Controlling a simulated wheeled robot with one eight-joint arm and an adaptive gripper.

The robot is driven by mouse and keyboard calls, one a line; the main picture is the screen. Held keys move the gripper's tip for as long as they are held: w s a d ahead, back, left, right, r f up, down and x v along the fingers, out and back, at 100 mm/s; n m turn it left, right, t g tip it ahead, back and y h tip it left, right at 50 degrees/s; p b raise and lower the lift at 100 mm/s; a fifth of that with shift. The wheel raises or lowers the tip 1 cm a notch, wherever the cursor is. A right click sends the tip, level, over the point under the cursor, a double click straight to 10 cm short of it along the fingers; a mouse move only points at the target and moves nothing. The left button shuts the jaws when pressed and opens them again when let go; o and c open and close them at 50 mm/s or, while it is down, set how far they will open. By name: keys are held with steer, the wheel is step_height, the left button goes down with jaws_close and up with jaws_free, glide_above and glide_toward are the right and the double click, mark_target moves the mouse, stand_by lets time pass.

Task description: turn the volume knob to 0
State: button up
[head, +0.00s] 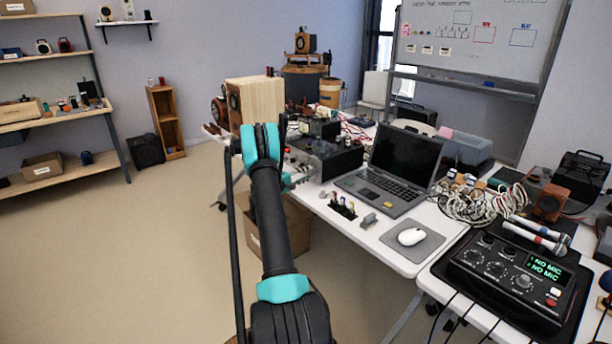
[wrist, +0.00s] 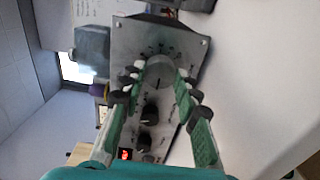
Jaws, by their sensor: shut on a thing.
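The large round grey knob (wrist: 158,69) sits on a grey metal panel (wrist: 130,40) in the wrist view. Marks ring the knob, too small to read, and I cannot tell where it points. My gripper (wrist: 161,80) has its two green fingers on either side of the knob, shut on it. Smaller dark knobs (wrist: 150,115) line the panel between the fingers. In the head view, my arm hides most of my gripper and the knob. A dark audio unit (head: 335,158) stands on the white table just right of my wrist.
A red display (wrist: 125,154) glows near the panel. Right of the unit are an open laptop (head: 396,170), a white mouse (head: 411,236) and a mixer (head: 508,275) showing "NO MIC". A wooden speaker box (head: 257,101) stands behind my wrist.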

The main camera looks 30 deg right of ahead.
steer(key=n, duration=0.4)
steer(key=shift+n, duration=0.3)
steer(key=shift+a+n, duration=0.1)
steer(key=shift+n, duration=2.1)
steer(key=shift+f, duration=0.1)
steer(key=o, duration=1.2)
steer(key=shift+c, duration=0.2)
steer(key=a, duration=1.2)
steer(key=shift+s, duration=0.45)
